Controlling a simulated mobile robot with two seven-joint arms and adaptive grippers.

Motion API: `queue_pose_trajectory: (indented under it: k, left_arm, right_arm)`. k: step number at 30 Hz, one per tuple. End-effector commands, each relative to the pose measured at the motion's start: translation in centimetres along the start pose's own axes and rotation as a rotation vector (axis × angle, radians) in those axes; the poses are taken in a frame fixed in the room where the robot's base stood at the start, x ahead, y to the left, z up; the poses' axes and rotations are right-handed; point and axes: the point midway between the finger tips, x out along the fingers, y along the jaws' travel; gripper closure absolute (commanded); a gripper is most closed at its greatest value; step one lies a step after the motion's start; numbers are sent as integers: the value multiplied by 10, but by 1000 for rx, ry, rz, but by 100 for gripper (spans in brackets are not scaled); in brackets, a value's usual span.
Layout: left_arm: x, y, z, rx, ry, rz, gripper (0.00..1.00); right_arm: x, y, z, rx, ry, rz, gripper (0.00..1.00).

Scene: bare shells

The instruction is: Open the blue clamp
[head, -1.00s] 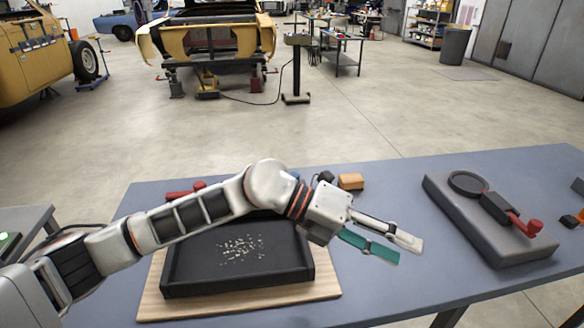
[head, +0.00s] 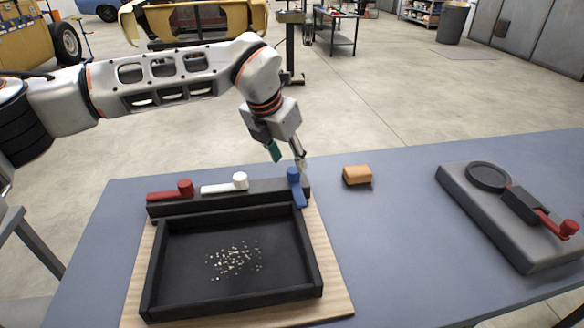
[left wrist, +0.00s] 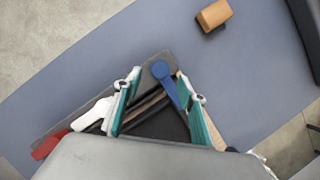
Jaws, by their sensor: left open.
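The blue clamp (head: 299,190) sits at the right end of the black bar behind the tray. Its round knob is at the back and its lever points toward me over the tray's rim. My left gripper (head: 288,158) is open, pointing down just above and behind the blue knob. In the left wrist view the blue clamp (left wrist: 164,72) shows between the two spread teal fingers, apart from both. A white clamp (head: 222,186) and a red clamp (head: 170,192) stand to its left, their levers pointing left. My right gripper is not in view.
The black tray (head: 315,270) holds pale crumbs and rests on a wooden board (head: 335,300). An orange block (head: 357,175) lies right of the clamps. A grey fixture (head: 475,215) with a red-handled lever stands farther right. The tabletop between them is clear.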

Motion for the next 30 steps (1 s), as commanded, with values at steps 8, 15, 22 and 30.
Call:
queue_pose_trajectory:
  k: [8,15,22,30]
  left_arm:
    - [39,0,-1,-1,2,-2,59]
    - [48,-1,0,0,0,-2,59]
    - [47,-1,0,0,0,-2,75]
    - [47,0,0,2,0,-3,100]
  right_arm:
    - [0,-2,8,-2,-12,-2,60]
    - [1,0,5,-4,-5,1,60]
    - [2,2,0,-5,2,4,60]
    - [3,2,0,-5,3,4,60]
